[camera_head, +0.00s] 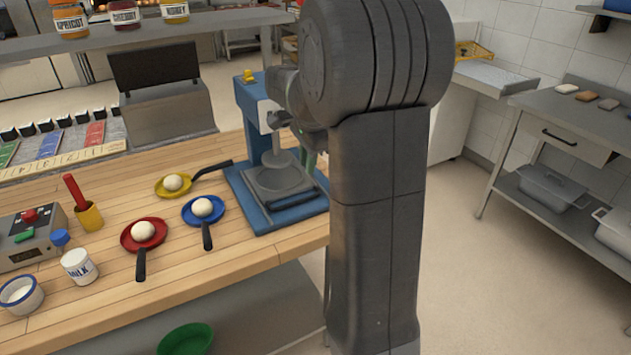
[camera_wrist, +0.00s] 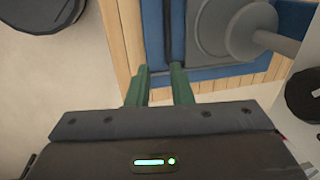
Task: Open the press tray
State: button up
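The press (camera_head: 250,130) is blue and stands at the right end of the wooden counter. Its tray (camera_head: 265,196) is a dark grey plate on the blue base (camera_head: 285,216), under a round grey press head on a post. In the wrist view the blue base (camera_wrist: 210,72) shows at the top, with a round grey disc (camera_wrist: 215,30) and a dark bar along its left side. My gripper (camera_wrist: 160,82) has two green fingers, a small gap apart, at the base's near edge. I see nothing held between them. Whether they touch the press is unclear. My arm hides most of the gripper in the head view.
A yellow pan (camera_head: 163,191), a blue pan (camera_head: 190,217) and a red pan (camera_head: 128,243), each with a white ball, sit left of the press. A milk cup (camera_head: 78,267) and a control box (camera_head: 30,240) stand further left. Open floor lies right of the counter.

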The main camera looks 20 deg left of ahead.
aim_at(300, 199)
jog(key=w+a+f, duration=0.1)
jog(key=f, duration=0.3)
jog(key=a+f, duration=0.1)
jog(key=f, duration=0.4)
jog(key=w+a+f, duration=0.1)
jog(key=f, duration=0.3)
jog(key=shift+w+a+f+p, duration=0.15)
jog(key=shift+w+f+p, duration=0.15)
jog(key=shift+p, duration=0.05)
jog(key=shift+c, duration=0.4)
grip_shut()
